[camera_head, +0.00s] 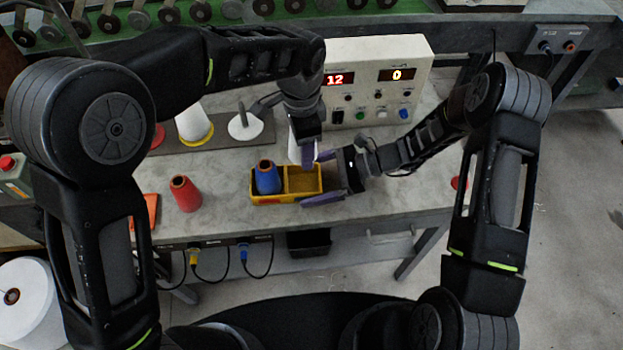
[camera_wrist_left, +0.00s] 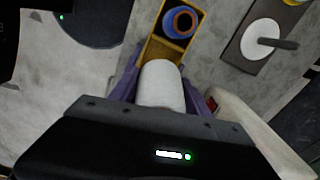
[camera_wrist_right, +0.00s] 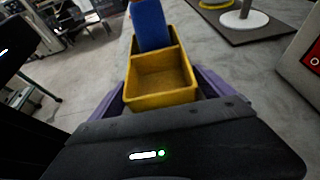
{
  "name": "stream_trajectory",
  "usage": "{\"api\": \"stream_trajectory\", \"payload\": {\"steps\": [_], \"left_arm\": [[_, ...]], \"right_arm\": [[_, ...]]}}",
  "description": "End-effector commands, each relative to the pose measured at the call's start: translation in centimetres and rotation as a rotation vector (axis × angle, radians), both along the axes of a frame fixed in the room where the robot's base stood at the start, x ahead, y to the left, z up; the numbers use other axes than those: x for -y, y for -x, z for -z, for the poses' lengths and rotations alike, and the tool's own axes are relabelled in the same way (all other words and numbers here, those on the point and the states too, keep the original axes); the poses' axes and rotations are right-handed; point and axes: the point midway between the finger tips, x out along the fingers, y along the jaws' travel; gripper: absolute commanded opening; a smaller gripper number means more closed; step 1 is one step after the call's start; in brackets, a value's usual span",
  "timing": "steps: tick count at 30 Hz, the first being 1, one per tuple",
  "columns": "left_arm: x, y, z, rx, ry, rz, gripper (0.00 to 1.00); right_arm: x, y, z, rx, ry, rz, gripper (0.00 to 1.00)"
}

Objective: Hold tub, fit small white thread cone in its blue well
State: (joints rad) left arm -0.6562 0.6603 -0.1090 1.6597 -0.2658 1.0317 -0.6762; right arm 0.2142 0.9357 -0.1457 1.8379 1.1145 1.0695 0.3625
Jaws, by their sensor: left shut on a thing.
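The yellow tub (camera_head: 287,199) stands on the grey bench. A blue cone (camera_head: 267,178) with an orange-red top sits in its left well. The right well (camera_wrist_right: 160,75) looks empty. My left gripper (camera_wrist_left: 160,92) is shut on the small white thread cone (camera_wrist_left: 161,84), which is raised near the tub's right end and hides part of it in the left wrist view. The cone is mostly hidden by the gripper in the head view.
A red cone (camera_head: 185,194) stands left of the tub. Behind are a larger white cone (camera_head: 194,125), a white disc with a peg (camera_head: 245,126) and a control box (camera_head: 372,110) showing 12 and 0.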

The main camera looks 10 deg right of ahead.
Motion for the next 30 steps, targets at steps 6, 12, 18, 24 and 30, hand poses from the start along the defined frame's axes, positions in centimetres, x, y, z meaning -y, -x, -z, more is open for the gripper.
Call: {"api": "stream_trajectory", "payload": {"steps": [6, 12, 18, 24, 30], "left_arm": [[0.02, -0.01, -0.04, 0.001, 0.001, 0.000, 0.06], [0.02, -0.01, -0.04, 0.001, 0.001, 0.000, 0.06], [0.02, -0.01, -0.04, 0.001, 0.001, 0.000, 0.06], [0.02, -0.01, -0.02, 0.000, 0.001, -0.003, 0.06], [-0.02, 0.01, 0.65, -0.001, -0.001, -0.130, 0.06]], "right_arm": [[0.02, -0.01, -0.02, 0.000, 0.000, 0.000, 0.73], [0.03, -0.01, -0.02, 0.000, 0.000, 0.000, 0.57], [0.03, -0.01, -0.02, 0.000, 0.000, 0.000, 0.40], [0.04, -0.02, -0.03, 0.000, 0.000, 0.000, 0.39], [0.04, -0.02, -0.03, 0.000, 0.000, 0.000, 0.39]]}}
